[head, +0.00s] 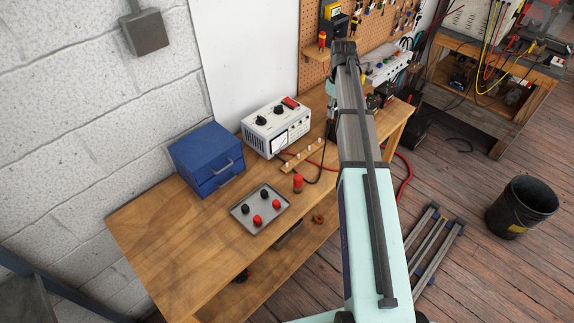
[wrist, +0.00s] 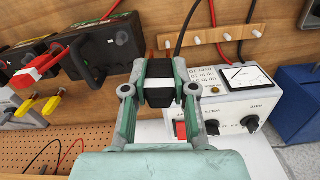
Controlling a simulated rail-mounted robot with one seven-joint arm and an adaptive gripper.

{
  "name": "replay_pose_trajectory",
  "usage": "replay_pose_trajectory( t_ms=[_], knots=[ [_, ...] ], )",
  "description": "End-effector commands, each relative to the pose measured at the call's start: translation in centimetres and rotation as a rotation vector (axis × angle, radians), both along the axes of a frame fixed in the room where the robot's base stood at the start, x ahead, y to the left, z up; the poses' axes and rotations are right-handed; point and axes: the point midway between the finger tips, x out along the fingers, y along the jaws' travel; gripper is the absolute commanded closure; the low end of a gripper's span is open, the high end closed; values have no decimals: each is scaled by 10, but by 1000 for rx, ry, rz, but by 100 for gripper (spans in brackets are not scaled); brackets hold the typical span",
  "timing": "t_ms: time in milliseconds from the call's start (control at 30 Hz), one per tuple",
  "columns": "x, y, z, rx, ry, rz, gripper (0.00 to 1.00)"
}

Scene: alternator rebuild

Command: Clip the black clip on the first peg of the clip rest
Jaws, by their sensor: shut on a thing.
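My gripper (wrist: 161,84) is shut on the black clip (wrist: 160,69), seen in the wrist view. A black cable runs up from near the clip to the top edge. The clip rest (wrist: 212,38) is a wooden bar with several pale pegs, lying on the bench beyond and to the right of the clip in the wrist view. It also shows in the head view (head: 302,155), in front of the white meter box. The pegs in view look bare. The clip appears apart from the pegs. In the head view my arm mostly hides the gripper and clip.
A white meter box (head: 277,127) stands close behind the clip rest, with a blue drawer box (head: 206,158) left of it. A grey tray (head: 239,213) holds red and black parts. A red-topped part (head: 298,183) stands nearby. The bench's left (head: 150,235) is clear.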

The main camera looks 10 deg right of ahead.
Motion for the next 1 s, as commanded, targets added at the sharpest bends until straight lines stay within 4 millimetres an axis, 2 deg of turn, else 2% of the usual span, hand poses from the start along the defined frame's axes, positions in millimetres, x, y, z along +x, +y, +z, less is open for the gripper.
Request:
replay_pose_trajectory(
  t_ms=[33,300,900,1000],
  knots=[
    [-7,13,0,0,0,-19,90],
    [-28,71,0,-1,0,-143,90],
    [-70,190,0,-2,-1,-405,90],
    [-70,189,-24,-3,1,-412,90]
  ],
)
